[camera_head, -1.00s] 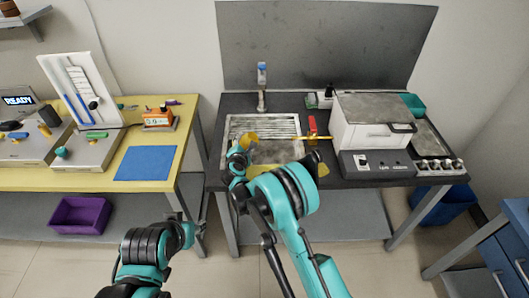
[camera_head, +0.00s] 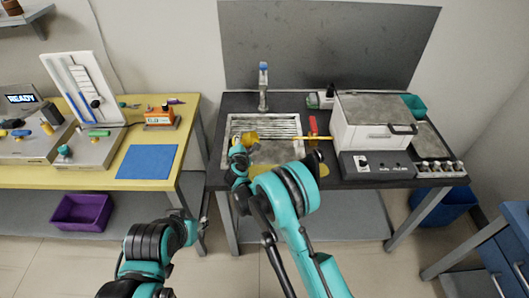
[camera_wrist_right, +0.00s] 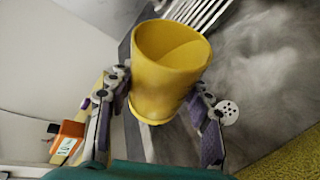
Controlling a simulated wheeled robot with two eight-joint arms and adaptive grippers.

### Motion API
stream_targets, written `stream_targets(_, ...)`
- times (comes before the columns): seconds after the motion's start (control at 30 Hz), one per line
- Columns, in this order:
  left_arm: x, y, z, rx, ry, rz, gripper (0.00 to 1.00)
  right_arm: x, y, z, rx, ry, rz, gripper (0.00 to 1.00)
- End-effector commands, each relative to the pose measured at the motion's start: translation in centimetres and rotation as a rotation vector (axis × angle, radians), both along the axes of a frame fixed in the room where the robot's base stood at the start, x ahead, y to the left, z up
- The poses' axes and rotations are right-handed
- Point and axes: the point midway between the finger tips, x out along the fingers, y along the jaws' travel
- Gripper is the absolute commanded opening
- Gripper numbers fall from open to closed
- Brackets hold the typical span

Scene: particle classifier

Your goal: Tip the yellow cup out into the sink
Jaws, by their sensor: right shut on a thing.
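The yellow cup (camera_head: 250,136) is held over the left part of the sink (camera_head: 291,121), in the black counter. My right gripper (camera_head: 238,151) is shut on it. In the right wrist view the yellow cup (camera_wrist_right: 168,75) sits between the two fingers of my right gripper (camera_wrist_right: 160,108), its open mouth facing the top of the picture. It looks tilted in the head view. I cannot tell whether anything is inside it. My left gripper (camera_head: 197,228) is low in front of the yellow table, away from the cup; its fingers are too small to read.
A tap (camera_head: 263,85) stands behind the sink. A red object (camera_head: 313,126) and a white machine (camera_head: 370,125) are to its right. A yellow table (camera_head: 95,180) with a blue mat (camera_head: 147,162) is at the left. My right arm hides the sink's front.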

Motion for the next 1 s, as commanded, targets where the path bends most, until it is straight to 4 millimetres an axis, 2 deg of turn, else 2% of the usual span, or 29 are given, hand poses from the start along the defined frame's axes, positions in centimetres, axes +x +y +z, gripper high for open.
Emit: stream_targets(1.0,0.01,0.0,0.77,0.0,0.0,0.0,0.4,-0.19,0.8,0.78,0.112,-0.041,0.005,0.15)
